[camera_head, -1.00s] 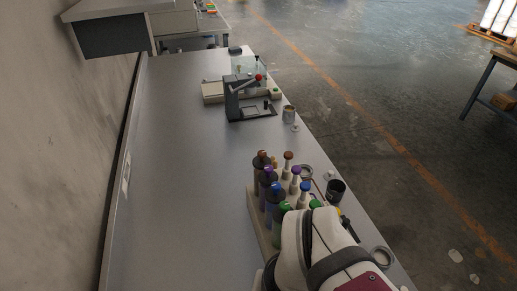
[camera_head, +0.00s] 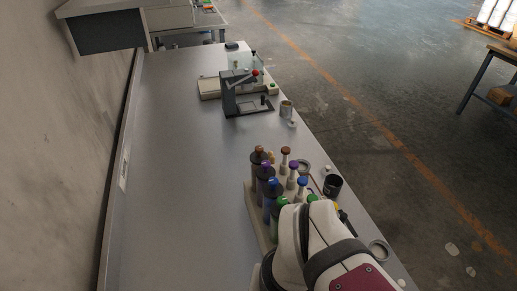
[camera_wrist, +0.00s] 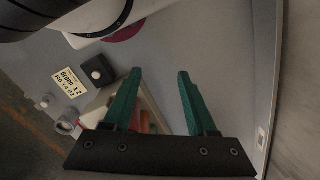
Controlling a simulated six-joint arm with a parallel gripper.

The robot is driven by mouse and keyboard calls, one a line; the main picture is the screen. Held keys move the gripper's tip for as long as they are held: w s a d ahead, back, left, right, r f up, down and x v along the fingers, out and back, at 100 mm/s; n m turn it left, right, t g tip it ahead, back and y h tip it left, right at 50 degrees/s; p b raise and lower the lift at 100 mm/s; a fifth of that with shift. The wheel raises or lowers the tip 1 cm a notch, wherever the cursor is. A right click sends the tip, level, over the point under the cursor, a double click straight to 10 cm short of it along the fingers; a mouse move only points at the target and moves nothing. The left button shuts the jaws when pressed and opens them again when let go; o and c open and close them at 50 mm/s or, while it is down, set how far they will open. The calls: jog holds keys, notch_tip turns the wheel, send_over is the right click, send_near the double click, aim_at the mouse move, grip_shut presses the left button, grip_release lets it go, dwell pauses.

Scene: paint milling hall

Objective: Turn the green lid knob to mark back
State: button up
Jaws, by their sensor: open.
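In the head view, a row of dark bottles stands in a pale rack (camera_head: 254,215). One bottle has a green lid (camera_head: 282,201), close beside my arm's white link. A second green top (camera_head: 312,197) shows in the row of smaller pieces to its right. I cannot tell which green one is the lid knob, and no mark is readable. In the wrist view, my gripper (camera_wrist: 158,74) has its two teal fingers apart with nothing held between them. A pale block with orange and green bits shows behind the left finger. My gripper is hidden in the head view.
A black cup (camera_head: 333,186) stands right of the rack. A lever press (camera_head: 243,95) stands farther back. The bench's left side is clear.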

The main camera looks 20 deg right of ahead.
jog(key=w+d+r+m, duration=0.3)
jog(key=w+r+m, duration=0.5)
jog(key=w+r, duration=0.1)
notch_tip(320, 180, up, 8)
jog(key=m+h, duration=0.2)
jog(key=m, duration=1.1)
send_over(282, 199)
notch_tip(282, 199, down, 15)
grip_shut()
